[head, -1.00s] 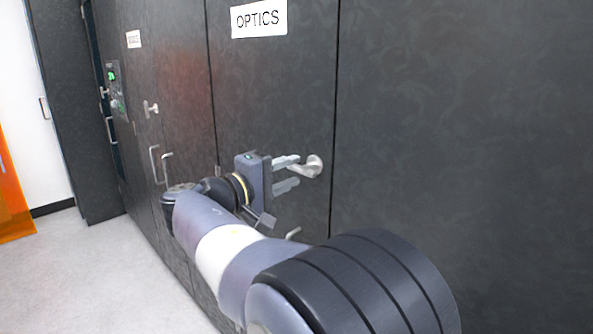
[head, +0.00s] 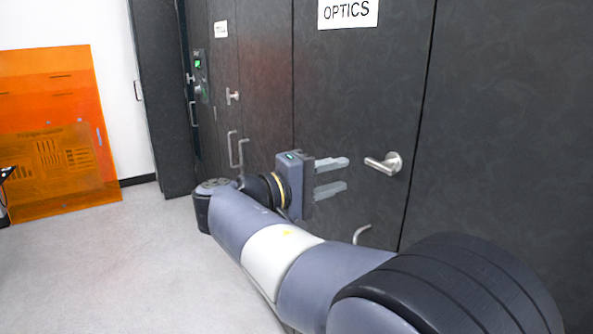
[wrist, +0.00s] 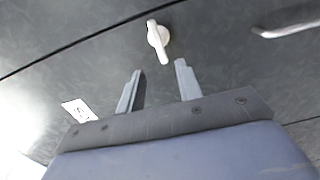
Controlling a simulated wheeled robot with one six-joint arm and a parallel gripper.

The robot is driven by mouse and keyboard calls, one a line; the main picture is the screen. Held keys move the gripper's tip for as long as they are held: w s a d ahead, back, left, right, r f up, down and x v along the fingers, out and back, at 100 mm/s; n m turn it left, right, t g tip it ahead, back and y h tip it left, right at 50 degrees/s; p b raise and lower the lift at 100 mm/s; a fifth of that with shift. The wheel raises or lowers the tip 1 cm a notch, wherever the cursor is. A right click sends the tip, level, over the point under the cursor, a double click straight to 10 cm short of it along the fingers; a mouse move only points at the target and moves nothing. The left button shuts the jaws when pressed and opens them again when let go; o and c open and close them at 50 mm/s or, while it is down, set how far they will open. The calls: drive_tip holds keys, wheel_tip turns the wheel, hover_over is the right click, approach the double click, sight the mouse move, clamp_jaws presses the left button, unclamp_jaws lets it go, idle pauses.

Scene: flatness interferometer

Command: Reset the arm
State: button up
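My gripper (head: 330,177) is in front of the dark cabinet door labelled OPTICS. Its two grey fingers are apart with nothing between them. A silver lever handle (head: 385,164) on that door is just to the right of the fingertips, with a gap between. In the wrist view the handle (wrist: 158,40) lies beyond the open fingers (wrist: 156,87), apart from them. My arm stretches from the lower right toward the cabinet.
The OPTICS sign (head: 348,12) is above the gripper. More handles, such as a bar handle (head: 232,149), are on doors to the left. An orange translucent panel (head: 55,130) leans at the far left wall. The light floor (head: 140,260) is clear at left.

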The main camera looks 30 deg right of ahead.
sight(375, 163)
drive_tip(key=d, duration=1)
drive_tip(key=shift+w+d, duration=0.35)
drive_tip(key=shift+w, duration=0.05)
drive_tip(key=shift+a, duration=0.1)
drive_tip(key=a, duration=1.1)
drive_tip(key=d, duration=1.1)
drive_tip(key=shift+d, duration=0.1)
drive_tip(key=shift+f+m, duration=0.2)
drive_tip(key=shift+m, duration=0.2)
drive_tip(key=shift+r+m+b, duration=0.15)
drive_tip(key=shift+m+b, duration=0.65)
drive_tip(key=shift+m, duration=0.3)
drive_tip(key=shift+s+r+m+b, duration=0.15)
drive_tip(key=shift+m+b, duration=0.2)
drive_tip(key=shift+m, duration=0.6)
drive_tip(key=shift+w+r+m+b, duration=0.1)
drive_tip(key=shift+m+b, duration=0.25)
drive_tip(key=shift+m, duration=0.6)
